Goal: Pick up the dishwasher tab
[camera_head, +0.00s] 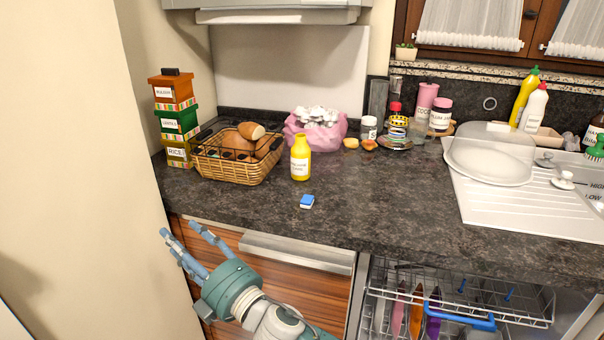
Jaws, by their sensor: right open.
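The dishwasher tab (307,201) is a small blue and white block. It lies flat on the dark stone worktop (370,210), in front of a yellow bottle (300,160). My right gripper (187,234) is in the lower left of the head view, in front of the drawer fronts. Its blue fingers are spread and empty. It is left of and lower in the picture than the tab, clearly apart from it. My left gripper is not in view.
A bread basket (238,166), stacked tins (179,122) and a pink bag (315,133) stand behind. A sink with drainer (545,205) is at right. An open dishwasher rack (450,295) is below the worktop. The worktop right of the tab is clear.

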